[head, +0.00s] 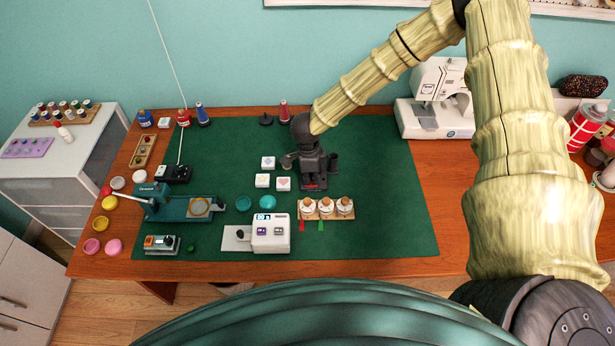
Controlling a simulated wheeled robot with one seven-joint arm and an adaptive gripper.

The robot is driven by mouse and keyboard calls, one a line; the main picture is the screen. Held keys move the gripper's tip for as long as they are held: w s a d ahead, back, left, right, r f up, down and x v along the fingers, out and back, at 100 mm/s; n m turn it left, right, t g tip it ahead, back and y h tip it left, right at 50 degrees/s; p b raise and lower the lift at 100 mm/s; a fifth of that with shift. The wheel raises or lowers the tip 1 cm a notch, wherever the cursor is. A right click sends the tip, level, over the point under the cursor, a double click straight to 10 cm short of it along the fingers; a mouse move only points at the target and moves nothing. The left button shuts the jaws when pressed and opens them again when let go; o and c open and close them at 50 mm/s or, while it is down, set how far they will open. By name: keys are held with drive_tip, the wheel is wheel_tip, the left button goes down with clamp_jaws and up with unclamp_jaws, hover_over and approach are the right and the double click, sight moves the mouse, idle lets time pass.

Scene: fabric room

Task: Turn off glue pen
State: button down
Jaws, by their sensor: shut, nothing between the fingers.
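I cannot clearly pick out a glue pen in the head view. A small grey box with an orange switch-like part and dark knobs (162,244) sits at the mat's front left. A black block with white parts (174,173) lies at the mat's left, with a white cord rising from it. My dark gripper (312,180) is shut and empty over the middle of the green mat, pointing down. It is right of the white tiles and behind a wooden stand of white-topped bobbins (326,208). It hides the mat beneath it, so contact cannot be told.
A teal press-like tool (178,205) and a white device with a display (269,233) stand on the green mat (380,210). A white sewing machine (438,100) stands at the back right. The mat's right side is clear. Coloured pots line the table's left edge.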

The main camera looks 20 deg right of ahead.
drive_tip(key=shift+s+f, duration=0.2)
drive_tip(key=shift+f, duration=0.1)
drive_tip(key=shift+w+a+r, duration=0.2)
drive_tip(key=shift+w+a, duration=0.2)
drive_tip(key=shift+a, duration=0.3)
drive_tip(key=shift+p, duration=0.35)
drive_tip(key=shift+w+r+p, duration=0.1)
drive_tip(key=shift+r+p, duration=0.35)
drive_tip(key=shift+r, duration=0.1)
wheel_tip(320, 180, up, 3)
drive_tip(key=p, duration=0.2)
drive_tip(key=shift+a+p, duration=0.15)
drive_tip(key=shift+p, duration=0.15)
drive_tip(key=shift+r+b, duration=0.2)
drive_tip(key=shift+b, duration=0.1)
wheel_tip(320, 180, up, 10)
drive_tip(key=b, duration=0.3)
drive_tip(key=shift+a+f, duration=0.25)
drive_tip(key=shift+a, duration=0.1)
drive_tip(key=shift+w+r, duration=0.1)
